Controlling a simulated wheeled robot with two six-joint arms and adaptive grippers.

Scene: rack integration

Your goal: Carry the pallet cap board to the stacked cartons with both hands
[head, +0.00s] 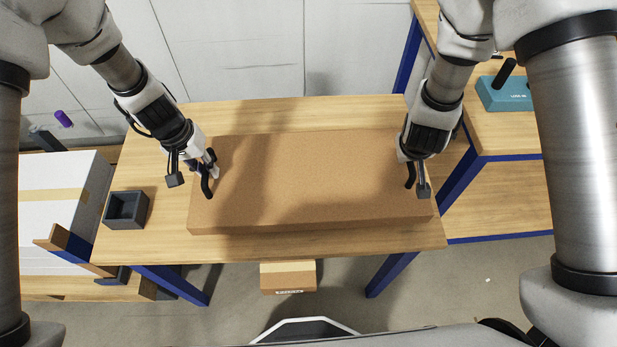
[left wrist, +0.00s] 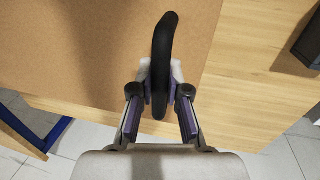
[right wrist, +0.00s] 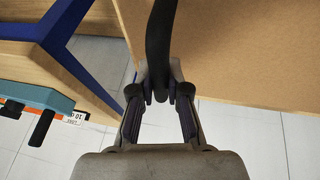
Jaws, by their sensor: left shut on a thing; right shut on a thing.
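The pallet cap board (head: 310,180) is a wide, thick brown slab with a black handle near each end. It lies level over the wooden table; I cannot tell whether it touches the top. My left gripper (head: 212,168) is shut on the left handle (head: 207,186), also seen in the left wrist view (left wrist: 163,60). My right gripper (head: 408,160) is shut on the right handle (head: 410,178), which shows in the right wrist view (right wrist: 160,45). White cartons (head: 55,205) with tan tape stand at the far left.
The wooden table (head: 270,115) has blue legs. A dark open bin (head: 127,209) sits on its left end. A small brown carton (head: 288,277) is at the table's front, low down. A second bench with a teal case (head: 505,95) stands at the right. A wooden post (head: 68,242) is by the cartons.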

